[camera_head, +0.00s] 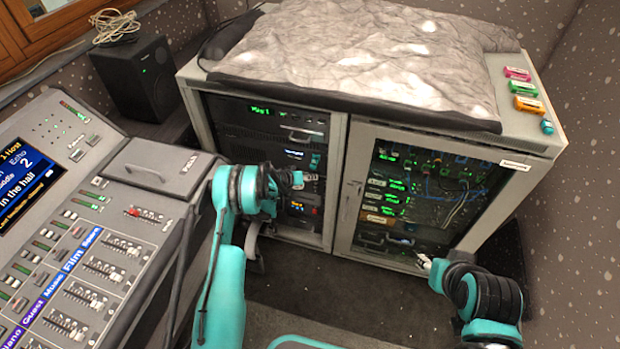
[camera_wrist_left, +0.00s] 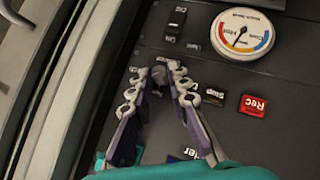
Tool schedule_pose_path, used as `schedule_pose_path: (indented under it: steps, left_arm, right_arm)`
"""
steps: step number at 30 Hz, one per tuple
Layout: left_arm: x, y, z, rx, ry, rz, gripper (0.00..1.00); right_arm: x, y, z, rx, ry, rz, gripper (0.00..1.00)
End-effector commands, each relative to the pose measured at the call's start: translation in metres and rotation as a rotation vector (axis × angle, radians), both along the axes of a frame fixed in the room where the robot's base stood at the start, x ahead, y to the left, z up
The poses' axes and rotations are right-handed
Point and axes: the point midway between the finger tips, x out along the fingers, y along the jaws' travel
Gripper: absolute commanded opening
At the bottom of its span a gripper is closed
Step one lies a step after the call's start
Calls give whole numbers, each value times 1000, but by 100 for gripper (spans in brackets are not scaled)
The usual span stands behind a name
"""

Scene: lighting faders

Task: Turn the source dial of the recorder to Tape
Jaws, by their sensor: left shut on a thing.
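The recorder (camera_wrist_left: 270,140) has a dark front panel, seen upside down in the left wrist view. The source dial (camera_wrist_left: 158,74) is a small dark knob on it with small labels around it; I cannot read which one it points at. My left gripper (camera_wrist_left: 160,80) is shut on the dial, one finger on each side. In the head view my left gripper (camera_head: 297,180) is at the front of the left rack bay, and hides the dial. My right gripper (camera_head: 424,263) is low in front of the right rack door, away from the recorder; its jaws are too small to judge.
A red Rec button (camera_wrist_left: 253,106), a round gauge (camera_wrist_left: 241,33) and a black switch (camera_wrist_left: 176,21) sit near the dial. The rack cabinet (camera_head: 343,128) has a glass door (camera_head: 415,195) on the right. A mixing console (camera_head: 150,165) stands at the left.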

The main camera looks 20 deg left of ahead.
Motion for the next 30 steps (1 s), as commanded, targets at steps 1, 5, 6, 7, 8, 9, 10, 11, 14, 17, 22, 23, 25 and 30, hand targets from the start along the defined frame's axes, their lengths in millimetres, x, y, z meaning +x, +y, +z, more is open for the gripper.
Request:
schedule_pose_path:
  steps: [1, 5, 6, 7, 8, 9, 10, 11, 14, 17, 22, 23, 25, 30]
  left_arm:
    - [0, 0, 0, 1, 0, -1, 0]
    - [0, 0, 0, 2, -1, -1, 0]
    - [0, 0, 0, 2, -1, -1, 25]
    - [0, -1, 0, 2, -1, -1, 33]
    - [0, -1, 0, 2, -1, -1, 38]
    - [0, 0, 0, 2, -1, -1, 38]
    - [0, 0, 0, 2, -1, -1, 38]
    - [0, 0, 0, 3, 0, 0, 38]
    - [0, 0, 0, 3, 0, 0, 38]
    - [0, -1, 0, 6, 0, 0, 38]
    - [0, -3, 1, 72, -1, -2, 38]
    - [0, -4, 1, 97, -1, -2, 38]
    - [0, -6, 2, 164, -4, -4, 38]
    - [-15, 1, 21, 254, -9, 2, 38]
  right_arm:
    - [0, 0, 0, 0, 0, 0, 40]
    - [0, 0, 0, 0, 0, 0, 40]
    - [0, 0, 0, 0, 0, 0, 40]
    - [0, 0, 0, 0, 0, 0, 40]
    - [0, 0, 0, 0, 0, 0, 40]
    - [0, 0, 0, 0, 0, 0, 40]
    - [0, 0, 0, 0, 0, 0, 40]
    - [0, 0, 0, 0, 0, 0, 40]
    - [0, 0, 0, 0, 0, 0, 40]
    - [0, 0, 0, 0, 0, 0, 40]
    - [0, 0, 0, 0, 0, 0, 40]
    - [0, 0, 0, 0, 0, 0, 40]
    - [0, 0, 0, 0, 0, 0, 40]
    - [0, 0, 12, 0, 0, 0, 40]
